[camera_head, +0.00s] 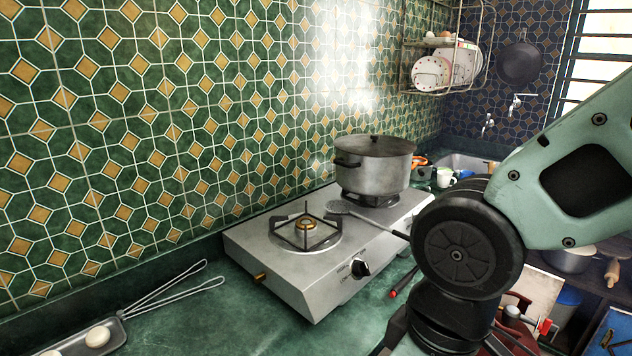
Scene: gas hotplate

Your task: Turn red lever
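A small bright red part (545,327), which looks like the red lever, shows at the lower right, below the counter level. It sits beside pale metal fittings and a darker red rounded body (515,303), partly hidden behind my arm. The lever's exact angle is too small to tell. My arm comes in from the right and bends down at a large black joint in front of the counter. My gripper does not show clearly; the arm runs out of the bottom edge of the view.
A silver gas hotplate (290,262) stands on the green counter (200,320), with a lidded pot (375,168) on its far burner and a black knob (360,268) in front. A tray (85,343) with white round items lies at lower left. A blue bin (565,303) is at the right.

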